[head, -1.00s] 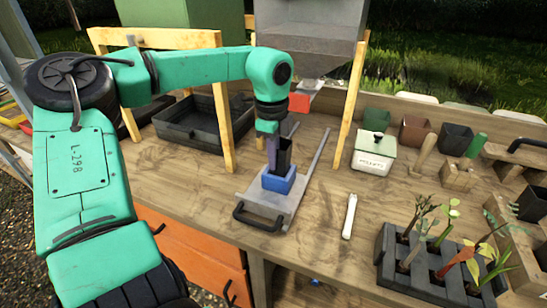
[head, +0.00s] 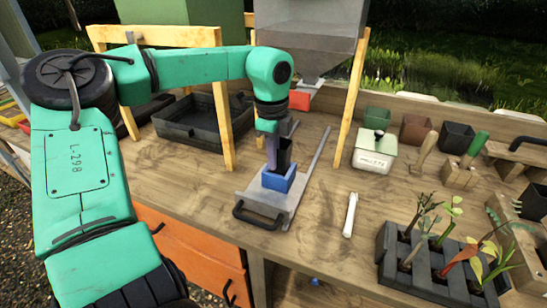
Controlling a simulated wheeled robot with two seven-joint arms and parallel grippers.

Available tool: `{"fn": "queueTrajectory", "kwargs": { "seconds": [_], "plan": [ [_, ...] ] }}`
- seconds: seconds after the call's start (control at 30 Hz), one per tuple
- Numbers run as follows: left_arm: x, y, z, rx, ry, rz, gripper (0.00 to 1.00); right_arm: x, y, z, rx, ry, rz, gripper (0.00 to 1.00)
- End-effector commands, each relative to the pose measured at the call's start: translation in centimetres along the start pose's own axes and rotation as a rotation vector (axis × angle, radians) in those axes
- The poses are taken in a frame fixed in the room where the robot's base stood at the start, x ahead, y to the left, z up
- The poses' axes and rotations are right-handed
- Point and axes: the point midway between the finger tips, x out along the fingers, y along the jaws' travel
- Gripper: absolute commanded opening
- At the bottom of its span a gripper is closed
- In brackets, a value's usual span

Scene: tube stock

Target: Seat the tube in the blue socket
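The dark, square tube (head: 285,155) stands roughly upright at the blue socket (head: 279,182), its lower end inside the socket's rim. How deep it sits is hidden. The blue socket is on a grey metal slide plate (head: 253,199) with a black handle at its front. My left gripper (head: 272,160) points down from above, with a grey-purple finger along the left side of the tube. The other finger is not clearly seen, so I cannot tell whether it grips the tube. My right gripper is not in view.
A grey hopper (head: 308,40) hangs behind the plate between wooden posts (head: 350,100). A black tray (head: 203,125) is behind left. A pale lidded box (head: 374,158), a white stick (head: 350,215) and a dark rack of seedlings (head: 402,275) are to the right.

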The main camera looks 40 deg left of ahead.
Motion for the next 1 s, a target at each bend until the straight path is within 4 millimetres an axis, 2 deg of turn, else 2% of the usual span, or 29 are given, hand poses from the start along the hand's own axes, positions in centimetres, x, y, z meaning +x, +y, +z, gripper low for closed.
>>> {"fn": "queueTrajectory", "kwargs": {
  "seconds": [1.0],
  "plan": [
    [0.61,0.02,0.01,0.000,0.000,-0.001,0.00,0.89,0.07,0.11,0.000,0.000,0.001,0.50]
  ]
}}
